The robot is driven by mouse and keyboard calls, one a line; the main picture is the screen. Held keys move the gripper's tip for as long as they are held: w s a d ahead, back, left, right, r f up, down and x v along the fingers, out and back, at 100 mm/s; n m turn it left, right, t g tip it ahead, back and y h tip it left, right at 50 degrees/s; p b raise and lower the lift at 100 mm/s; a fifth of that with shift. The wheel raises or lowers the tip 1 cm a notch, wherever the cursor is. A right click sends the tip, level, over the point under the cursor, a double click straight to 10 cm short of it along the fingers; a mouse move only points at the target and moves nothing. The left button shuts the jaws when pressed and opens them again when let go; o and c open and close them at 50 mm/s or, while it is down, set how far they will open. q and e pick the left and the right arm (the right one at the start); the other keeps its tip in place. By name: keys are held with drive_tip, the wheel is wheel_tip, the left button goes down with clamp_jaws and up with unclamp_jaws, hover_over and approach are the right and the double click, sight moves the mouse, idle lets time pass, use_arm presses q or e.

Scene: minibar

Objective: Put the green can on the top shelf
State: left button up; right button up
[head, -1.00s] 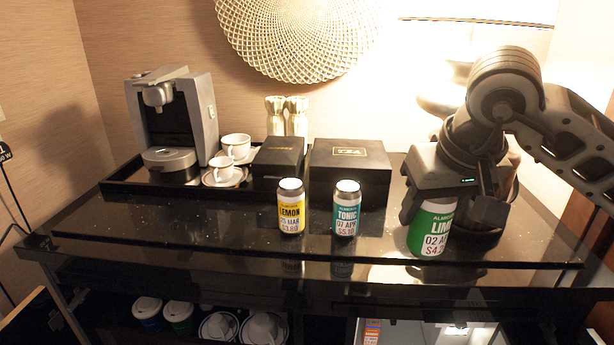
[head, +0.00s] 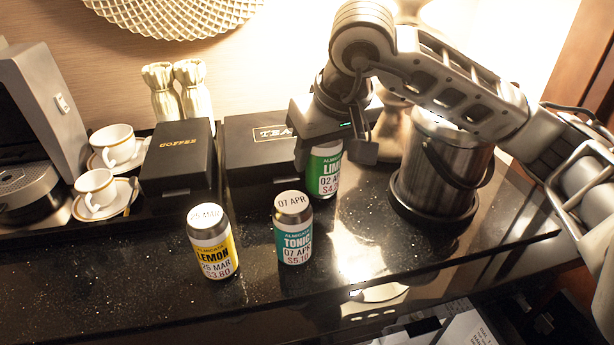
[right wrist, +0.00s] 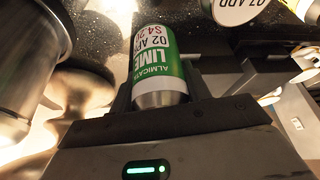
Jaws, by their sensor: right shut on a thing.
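The green can, labelled LIME (head: 323,174), is upright just in front of the black tea box. My right gripper (head: 332,148) is shut around its upper part from above; I cannot tell whether its base touches the counter. In the right wrist view the can (right wrist: 160,62) sits between the fingers of the gripper (right wrist: 160,98). A teal TONIC can (head: 294,232) and a yellow LEMON can (head: 213,245) stand to its front left. The top shelf cannot be made out clearly. My left gripper is not in view.
A steel ice bucket (head: 440,170) stands right of the can. The tea box (head: 250,150), coffee box (head: 177,160), cups (head: 113,146) and coffee machine (head: 35,130) line the back and left. Below the counter's front edge, an opening shows at the lower right.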

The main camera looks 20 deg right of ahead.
sight(320, 183)
drive_tip(key=shift+w+f, duration=0.1)
drive_tip(key=shift+f, duration=2.8)
drive_tip(key=shift+f, duration=0.25)
drive_tip(key=o, duration=1.1)
drive_tip(key=shift+r, duration=0.1)
